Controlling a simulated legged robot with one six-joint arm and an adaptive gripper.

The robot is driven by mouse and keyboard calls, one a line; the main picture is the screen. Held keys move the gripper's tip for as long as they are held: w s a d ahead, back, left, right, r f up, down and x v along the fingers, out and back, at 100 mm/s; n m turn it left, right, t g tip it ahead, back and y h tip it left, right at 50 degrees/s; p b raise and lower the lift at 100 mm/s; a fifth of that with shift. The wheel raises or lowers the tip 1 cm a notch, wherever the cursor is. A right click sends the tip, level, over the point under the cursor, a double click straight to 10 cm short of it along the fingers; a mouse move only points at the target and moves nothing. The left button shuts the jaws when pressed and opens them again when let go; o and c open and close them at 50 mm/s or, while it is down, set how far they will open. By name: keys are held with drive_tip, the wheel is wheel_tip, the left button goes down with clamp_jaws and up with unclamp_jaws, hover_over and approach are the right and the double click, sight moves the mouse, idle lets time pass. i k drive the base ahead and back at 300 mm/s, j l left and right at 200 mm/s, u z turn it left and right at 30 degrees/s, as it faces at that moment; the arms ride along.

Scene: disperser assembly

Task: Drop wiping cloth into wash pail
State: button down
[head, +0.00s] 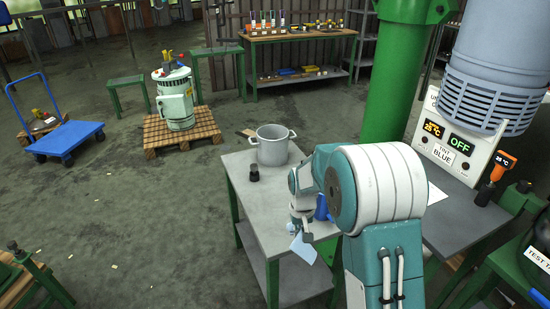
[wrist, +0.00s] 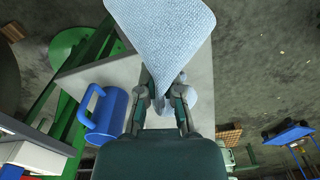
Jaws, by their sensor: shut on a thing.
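My gripper (wrist: 162,97) is shut on a light blue wiping cloth (wrist: 168,35), which spreads out from the fingertips in the wrist view. In the head view the cloth (head: 302,248) hangs below my gripper (head: 302,222), over the front part of the grey table. The likely wash pail, a grey metal pot with two handles (head: 272,148), stands upright at the table's far end, beyond my gripper and apart from it. The bottom of its inside is hidden.
A blue mug (wrist: 106,112) stands on the table close beside my gripper. A small black object (head: 254,173) sits near the pail. The grey table (head: 262,212) has bare room at its left. A control box (head: 455,140) and green column (head: 398,75) stand at the right.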

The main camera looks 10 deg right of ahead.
sight(273, 146)
drive_tip(key=k+z, duration=0.25)
drive_tip(key=k, duration=0.15)
drive_tip(key=k+l+z, duration=0.25)
drive_tip(key=k, duration=0.15)
drive_tip(key=j+z, duration=0.15)
drive_tip(key=z, duration=1)
drive_tip(key=j+z, duration=0.25)
drive_tip(key=j, duration=5.35)
